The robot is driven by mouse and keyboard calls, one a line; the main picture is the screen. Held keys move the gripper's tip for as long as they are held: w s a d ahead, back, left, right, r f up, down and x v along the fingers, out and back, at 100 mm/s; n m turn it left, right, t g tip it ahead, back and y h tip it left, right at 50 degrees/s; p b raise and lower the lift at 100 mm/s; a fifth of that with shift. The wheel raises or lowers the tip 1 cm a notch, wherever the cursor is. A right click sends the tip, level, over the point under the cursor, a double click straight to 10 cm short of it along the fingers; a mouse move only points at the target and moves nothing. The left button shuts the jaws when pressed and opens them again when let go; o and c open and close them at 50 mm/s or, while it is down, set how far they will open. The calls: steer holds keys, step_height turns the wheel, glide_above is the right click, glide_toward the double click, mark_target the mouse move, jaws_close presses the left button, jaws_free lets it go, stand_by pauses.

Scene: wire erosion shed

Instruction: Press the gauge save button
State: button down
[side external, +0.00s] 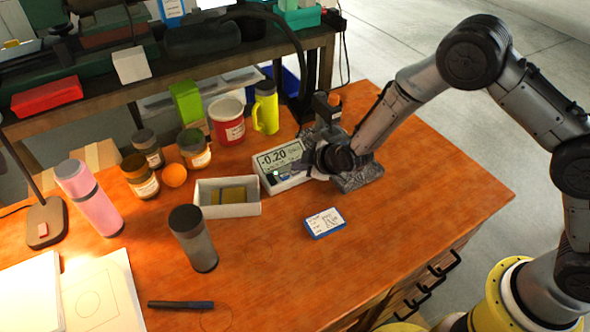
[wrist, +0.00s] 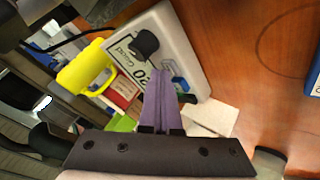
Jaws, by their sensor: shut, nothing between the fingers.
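The gauge (side external: 283,166) is a light grey box with a screen reading -0.20, standing on the wooden bench beside a grey stand. In the wrist view the gauge (wrist: 185,45) shows a black round knob (wrist: 144,43) and a small blue patch (wrist: 180,84) close to the fingers. I cannot tell which part is the save button. My gripper (side external: 303,164) is at the right side of the gauge's face, hiding part of it. In the wrist view my gripper's purple fingers (wrist: 163,72) are shut together, empty, over the face. Whether they touch it is unclear.
A white open box (side external: 228,207) stands left of the gauge. A blue-and-white box (side external: 324,222) lies in front. The right bench is clear.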

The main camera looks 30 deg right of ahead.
steer(key=shift+r, duration=0.75)
step_height(320, 180, up, 5)
stand_by(0.7)
stand_by(0.6)
